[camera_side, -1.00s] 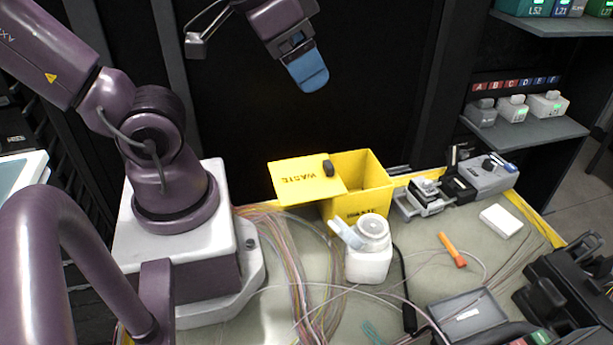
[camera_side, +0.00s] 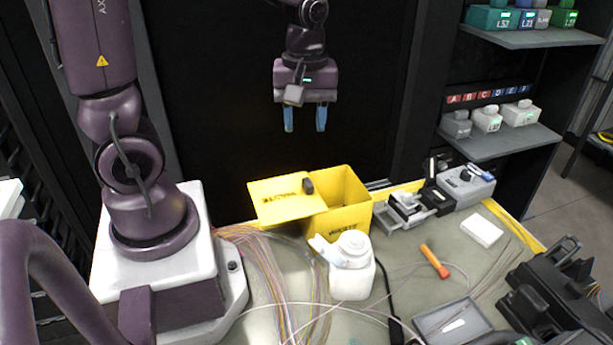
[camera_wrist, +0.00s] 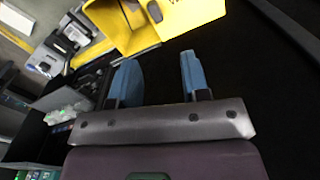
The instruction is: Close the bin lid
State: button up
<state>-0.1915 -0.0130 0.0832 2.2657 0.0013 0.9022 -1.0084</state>
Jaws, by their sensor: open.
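The yellow waste bin (camera_side: 346,212) stands at the back of the bench. Its opening shows on the right side. The yellow lid (camera_side: 284,201), marked WASTE, lies out to the left of the opening, with a dark knob (camera_side: 308,186) near its right edge. My gripper (camera_side: 305,119) hangs above and behind the bin, apart from it, with its blue fingers pointing down, open and empty. In the wrist view the open fingers (camera_wrist: 157,78) show below the bin (camera_wrist: 112,22) and the lid (camera_wrist: 188,14).
A white bottle (camera_side: 351,272) stands in front of the bin. A splicing device (camera_side: 465,186) and a small clamp unit (camera_side: 406,207) are to its right. An orange tool (camera_side: 434,261), white box (camera_side: 482,230) and grey tray (camera_side: 455,325) lie on the bench. Loose fibres run left of the bottle.

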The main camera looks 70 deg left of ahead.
aim_at(307, 180)
jog(key=f+n, duration=0.1)
jog(key=f, duration=0.3)
jog(key=f+n, duration=0.1)
jog(key=f, duration=0.3)
jog(key=f+n, duration=0.1)
jog(key=f, duration=0.3)
jog(key=shift+w+f, duration=0.25)
jog(key=shift+f, duration=0.05)
